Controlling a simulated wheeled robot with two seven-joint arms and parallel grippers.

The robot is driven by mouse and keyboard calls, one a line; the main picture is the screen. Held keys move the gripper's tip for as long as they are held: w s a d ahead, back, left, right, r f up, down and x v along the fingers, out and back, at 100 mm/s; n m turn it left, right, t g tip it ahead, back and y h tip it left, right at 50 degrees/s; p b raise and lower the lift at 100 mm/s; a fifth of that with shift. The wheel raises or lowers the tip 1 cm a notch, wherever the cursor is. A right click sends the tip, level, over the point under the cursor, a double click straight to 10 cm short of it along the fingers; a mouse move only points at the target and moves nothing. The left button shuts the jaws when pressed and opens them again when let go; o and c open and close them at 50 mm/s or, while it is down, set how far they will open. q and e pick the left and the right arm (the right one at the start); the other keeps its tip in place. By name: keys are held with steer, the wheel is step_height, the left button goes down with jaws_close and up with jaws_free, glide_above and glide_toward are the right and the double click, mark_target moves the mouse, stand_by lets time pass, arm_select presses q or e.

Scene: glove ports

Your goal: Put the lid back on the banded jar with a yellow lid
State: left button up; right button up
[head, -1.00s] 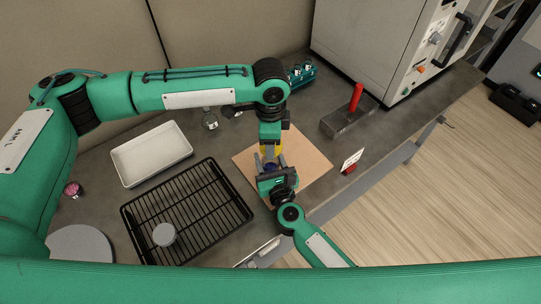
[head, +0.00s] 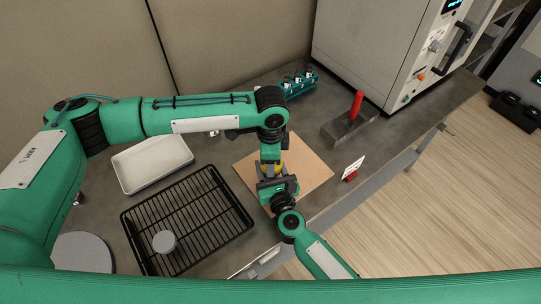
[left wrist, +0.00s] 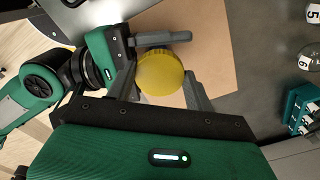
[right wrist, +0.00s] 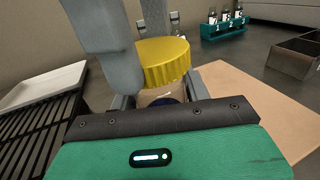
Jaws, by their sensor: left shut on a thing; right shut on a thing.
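The yellow lid (left wrist: 160,75) is between the fingers of my left gripper (left wrist: 158,92), which is shut on it from above. In the right wrist view the lid (right wrist: 163,62) is over the mouth of the jar (right wrist: 153,96), a pale body with a dark blue band. My right gripper (right wrist: 158,106) is shut on the jar's body from the front side. Lid and jar look lined up and very close; I cannot tell whether the lid is seated. In the head view my grippers hide most of the jar, and a bit of the lid (head: 265,168) shows.
A tan mat (head: 308,170) lies under the jar. A black wire rack (head: 210,222) with a grey round piece (head: 164,241) and a white tray (head: 150,162) are left. A teal vial holder (head: 299,82) and a metal block with a red handle (head: 356,104) stand behind and right.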

arm_select(q)
steer(key=shift+f, duration=0.4)
steer(key=shift+f, duration=0.1)
stand_by(0.3)
steer(key=shift+s+f, duration=0.1)
steer(key=shift+f, duration=0.15)
